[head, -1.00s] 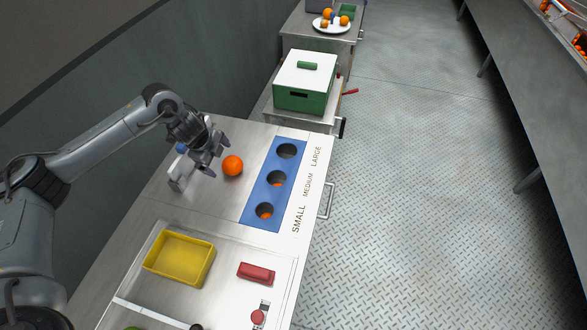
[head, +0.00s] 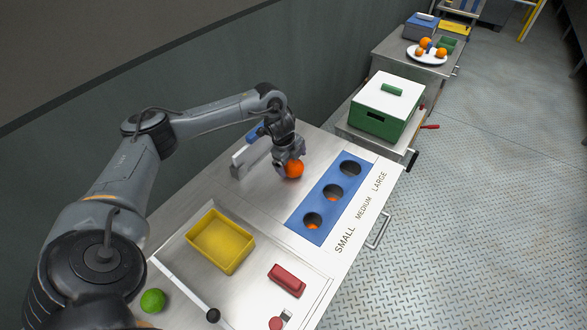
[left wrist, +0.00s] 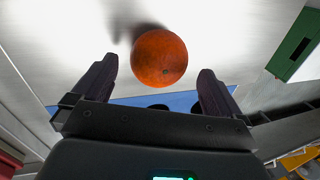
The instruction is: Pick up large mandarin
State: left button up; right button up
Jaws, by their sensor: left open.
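The large mandarin (head: 295,169) is a round orange fruit on the metal table, left of the blue sorting plate (head: 305,224). In the left wrist view the mandarin (left wrist: 159,58) lies just ahead of my left gripper (left wrist: 158,84), roughly centred between its two dark fingers. My left gripper (head: 288,167) is open and comes down at the mandarin from above in the head view. Whether the fingers touch the fruit cannot be told. My right gripper is not in view.
The blue plate has three holes beside the labels SMALL, MEDIUM and LARGE. A yellow tray (head: 220,241), a red block (head: 287,280) and a green fruit (head: 153,301) are nearer. A green box with a white lid (head: 387,107) and a plate of fruit (head: 427,55) stand behind.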

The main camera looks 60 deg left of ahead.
aim_at(292, 164)
pick_arm(q)
jog(key=shift+x, duration=1.55)
jog(key=shift+d, duration=0.1)
jog(key=c, duration=1.2)
jog(key=shift+o, duration=0.2)
jog(key=shift+r, duration=0.1)
